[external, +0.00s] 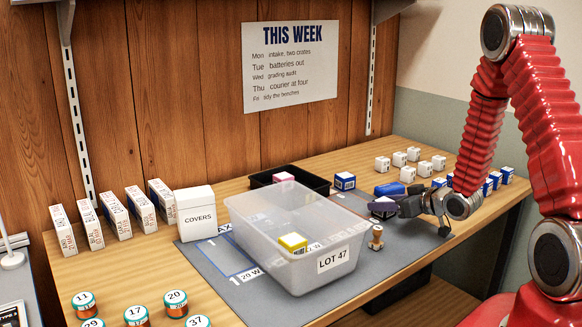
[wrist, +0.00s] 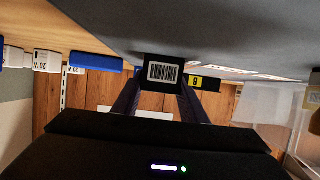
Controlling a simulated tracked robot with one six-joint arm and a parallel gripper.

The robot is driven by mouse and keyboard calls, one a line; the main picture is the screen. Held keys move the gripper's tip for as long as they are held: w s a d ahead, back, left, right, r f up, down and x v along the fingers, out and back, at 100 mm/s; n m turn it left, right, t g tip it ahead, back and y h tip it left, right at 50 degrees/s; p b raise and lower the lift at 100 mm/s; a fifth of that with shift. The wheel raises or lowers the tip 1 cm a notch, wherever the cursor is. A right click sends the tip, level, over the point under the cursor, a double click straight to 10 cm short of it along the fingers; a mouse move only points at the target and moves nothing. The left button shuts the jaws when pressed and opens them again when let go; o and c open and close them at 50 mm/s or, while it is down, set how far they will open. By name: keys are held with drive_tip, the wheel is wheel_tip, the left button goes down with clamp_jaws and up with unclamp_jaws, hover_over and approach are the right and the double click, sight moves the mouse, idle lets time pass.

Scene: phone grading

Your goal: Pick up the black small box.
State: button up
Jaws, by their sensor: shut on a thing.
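The black small box (wrist: 163,72) shows a white barcode label in the wrist view. It sits between the two fingers of my gripper (wrist: 160,92), which are shut on it. In the external view my gripper (external: 402,207) is low over the right part of the grey mat, right of the clear bin. A dark box (external: 382,207) shows at its jaws there, partly covered by the gripper. I cannot tell whether the box touches the mat.
A clear bin (external: 260,229) marked LOT 47 stands left of my gripper. A black tray (external: 262,180) is behind it. A blue object (external: 390,188) lies close behind the gripper, with several white boxes (external: 399,159) farther back.

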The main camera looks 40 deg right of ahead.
drive_tip(key=shift+r, duration=0.1)
drive_tip(key=shift+c, duration=0.2)
drive_tip(key=shift+r, duration=4.95)
